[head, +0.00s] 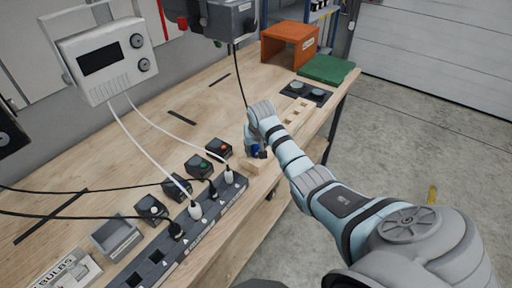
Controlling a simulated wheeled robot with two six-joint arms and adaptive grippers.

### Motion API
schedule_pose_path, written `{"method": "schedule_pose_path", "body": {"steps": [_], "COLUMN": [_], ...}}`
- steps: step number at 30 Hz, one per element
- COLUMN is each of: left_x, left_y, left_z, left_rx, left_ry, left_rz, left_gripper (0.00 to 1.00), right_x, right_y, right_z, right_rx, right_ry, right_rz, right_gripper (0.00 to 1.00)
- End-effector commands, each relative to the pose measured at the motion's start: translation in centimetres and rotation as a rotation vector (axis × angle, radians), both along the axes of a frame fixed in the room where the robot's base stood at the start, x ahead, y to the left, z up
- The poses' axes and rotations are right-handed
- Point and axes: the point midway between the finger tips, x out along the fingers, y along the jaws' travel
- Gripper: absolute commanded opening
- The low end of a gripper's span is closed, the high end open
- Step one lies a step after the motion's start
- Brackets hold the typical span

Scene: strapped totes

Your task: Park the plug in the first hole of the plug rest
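My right gripper (257,153) is at the middle of the bench, pointing down, with my arm and wrist covering much of it. A small blue part (255,148) shows at its fingers; I cannot tell whether this is the plug. A black cable (241,78) hangs from the grey box above and runs down behind my wrist. A low pale wooden block (251,165) lies just under the fingers, partly hidden; it may be the plug rest, but no holes can be made out. Whether the fingers are closed is not clear. My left gripper is not in view.
A black power strip (150,265) with white and black plugs runs along the front edge. Several small button boxes (197,166) stand behind it. A pale wooden piece (297,112), a black plate (306,93), a green mat (326,69) and an orange stand (290,44) lie farther back.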

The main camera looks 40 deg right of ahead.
Motion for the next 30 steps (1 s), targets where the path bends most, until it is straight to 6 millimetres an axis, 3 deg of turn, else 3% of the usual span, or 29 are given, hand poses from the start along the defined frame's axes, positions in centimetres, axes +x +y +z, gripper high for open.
{"method": "schedule_pose_path", "body": {"steps": [13,24,30], "left_x": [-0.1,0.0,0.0], "left_y": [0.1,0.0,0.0], "left_z": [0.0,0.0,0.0], "left_rx": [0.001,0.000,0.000], "left_ry": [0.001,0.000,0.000], "left_rz": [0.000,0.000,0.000], "left_gripper": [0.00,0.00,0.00], "right_x": [-0.2,-3.3,-4.1], "right_y": [0.1,1.8,2.2], "right_z": [0.8,9.3,11.1], "right_rx": [-0.001,-0.001,0.000], "right_ry": [-0.002,-0.003,0.000], "right_rz": [-0.001,0.000,0.000], "right_gripper": [0.50,0.50,0.50]}}
